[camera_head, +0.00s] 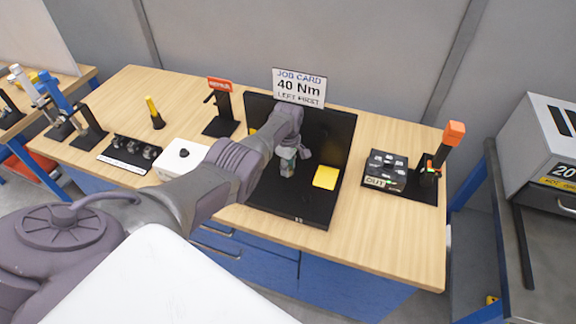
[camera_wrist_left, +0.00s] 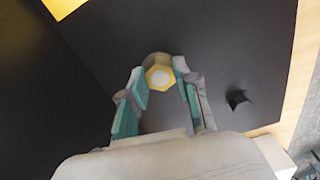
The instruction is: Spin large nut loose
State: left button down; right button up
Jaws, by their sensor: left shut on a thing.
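The large nut (camera_wrist_left: 159,76) shows in the left wrist view as a gold hexagon with a pale round centre. It sits between the teal-lined fingers of my left gripper (camera_wrist_left: 162,82), which is shut on it. In the head view my left gripper (camera_head: 287,163) points down inside the black fixture (camera_head: 300,208), in front of its upright back panel. The nut cannot be made out there, as the gripper and arm cover it. Whether the nut still sits on a thread is hidden. My right gripper is not in view.
A yellow pad (camera_head: 325,177) lies on the fixture right of the gripper. A job card (camera_head: 299,88) reading "40 Nm LEFT FIRST" stands above. A black tray marked OUT (camera_head: 385,170) and an orange-topped tool (camera_head: 450,145) stand right. A socket rack (camera_head: 130,153) lies left. The bench front right is clear.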

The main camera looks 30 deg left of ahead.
pick_arm(q)
jog(key=shift+n, duration=0.6)
jog(key=c, duration=0.8)
grip_release()
jog(key=shift+c, duration=0.2)
jog(key=shift+w+r, duration=0.1)
jog(key=shift+r, duration=0.45)
notch_tip(320, 180, up, 11)
jog(key=shift+f, duration=0.1)
